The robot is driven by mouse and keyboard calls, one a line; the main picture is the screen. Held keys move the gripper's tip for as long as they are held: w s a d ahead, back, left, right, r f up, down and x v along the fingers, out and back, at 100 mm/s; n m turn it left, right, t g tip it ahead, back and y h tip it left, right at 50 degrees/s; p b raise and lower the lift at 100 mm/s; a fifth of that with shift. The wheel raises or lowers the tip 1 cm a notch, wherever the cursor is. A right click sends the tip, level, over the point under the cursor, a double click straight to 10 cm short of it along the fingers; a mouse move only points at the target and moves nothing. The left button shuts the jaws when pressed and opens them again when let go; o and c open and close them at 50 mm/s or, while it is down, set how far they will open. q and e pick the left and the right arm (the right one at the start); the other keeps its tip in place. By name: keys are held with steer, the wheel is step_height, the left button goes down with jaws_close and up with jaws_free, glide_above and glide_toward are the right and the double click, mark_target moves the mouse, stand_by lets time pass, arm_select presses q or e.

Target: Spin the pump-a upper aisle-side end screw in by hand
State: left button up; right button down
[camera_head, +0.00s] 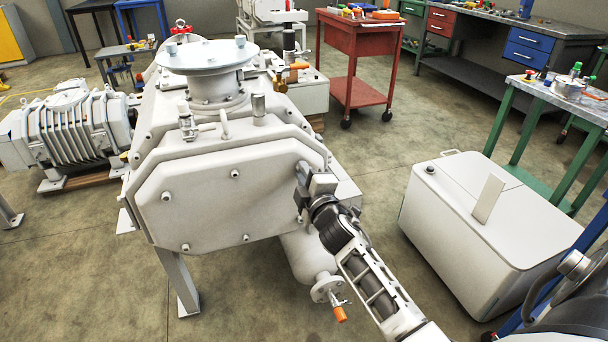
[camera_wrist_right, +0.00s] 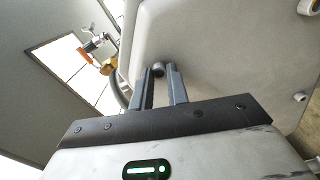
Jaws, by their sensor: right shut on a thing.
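The pale grey pump (camera_head: 215,200) stands at centre left in the head view, its bevelled end plate (camera_head: 205,215) facing me with several small screws around it. My right gripper (camera_head: 302,192) is at the plate's upper right corner, its fingers pointing at the plate. In the right wrist view, the two dark fingers of the right gripper (camera_wrist_right: 158,73) are shut on a small grey screw (camera_wrist_right: 158,69) against the pale plate. How deep the screw sits I cannot tell. In the head view the gripper hides this screw. My left gripper is not in view.
A grey cylinder with an orange-handled valve (camera_head: 339,312) hangs below the plate, close to my right arm. A white box (camera_head: 490,235) stands at right. A red cart (camera_head: 363,45) and a green table (camera_head: 545,95) are behind. Floor between the pump and the box is clear.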

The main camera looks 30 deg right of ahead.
steer(key=shift+f, duration=0.15)
stand_by(0.3)
steer(key=c, duration=1.3)
jaws_free()
steer(key=shift+c, duration=0.2)
steer(key=shift+s, duration=0.1)
steer(key=v, duration=1.6)
steer(key=shift+d, duration=0.1)
